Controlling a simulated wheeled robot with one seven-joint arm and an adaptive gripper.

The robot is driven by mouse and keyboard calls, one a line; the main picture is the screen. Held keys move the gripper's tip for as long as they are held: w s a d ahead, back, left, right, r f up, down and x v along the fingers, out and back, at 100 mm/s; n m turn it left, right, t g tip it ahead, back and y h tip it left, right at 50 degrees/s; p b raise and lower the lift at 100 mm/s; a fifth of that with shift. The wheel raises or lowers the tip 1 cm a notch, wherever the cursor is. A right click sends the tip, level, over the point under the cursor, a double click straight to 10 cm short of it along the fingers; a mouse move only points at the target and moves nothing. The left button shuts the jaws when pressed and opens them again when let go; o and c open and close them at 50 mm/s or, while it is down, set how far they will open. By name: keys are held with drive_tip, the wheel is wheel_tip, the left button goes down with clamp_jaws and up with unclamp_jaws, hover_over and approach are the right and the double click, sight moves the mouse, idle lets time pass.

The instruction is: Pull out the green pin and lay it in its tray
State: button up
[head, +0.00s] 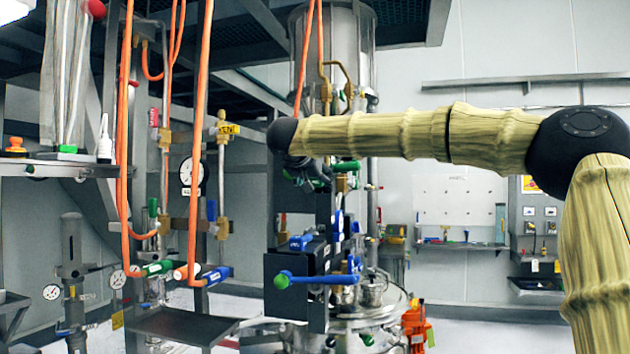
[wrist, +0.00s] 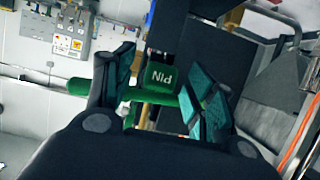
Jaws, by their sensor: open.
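The green pin (wrist: 163,78), with a "PIN" label, shows in the wrist view between the two teal-padded fingers of my gripper (wrist: 162,92). Its green crossbar runs sideways and sticks out past the left finger. The fingers are apart, one on each side of the labelled part; I cannot tell whether either touches it. In the head view, my gripper (head: 312,178) hangs below the dark end of my arm beside the central column. A small green bar (head: 346,166) shows just right of it, probably the pin. I cannot tell which tray belongs to the pin.
Orange hoses (head: 200,130) hang left of my gripper. A dark block with blue handles (head: 302,243) and a green-tipped blue lever (head: 315,280) stand below. A dark flat shelf (head: 180,326) is at lower left. A metal vessel (head: 345,50) rises behind.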

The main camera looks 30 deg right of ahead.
drive_tip(key=shift+s+r, duration=0.1)
drive_tip(key=shift+s, duration=0.05)
drive_tip(key=shift+c, duration=1.3)
drive_tip(key=c, duration=0.9)
drive_tip(key=shift+a, duration=0.1)
drive_tip(key=shift+s+a, duration=0.15)
drive_tip(key=shift+a, duration=0.15)
drive_tip(key=s+a+p, duration=0.3)
drive_tip(key=s+a, duration=0.2)
drive_tip(key=a, duration=0.1)
drive_tip(key=shift+s+a, duration=0.2)
idle(2.6)
drive_tip(key=shift+s+a+p, duration=1.05)
drive_tip(key=shift+s+a, duration=0.85)
drive_tip(key=shift+a, duration=0.25)
drive_tip(key=shift+a, duration=0.1)
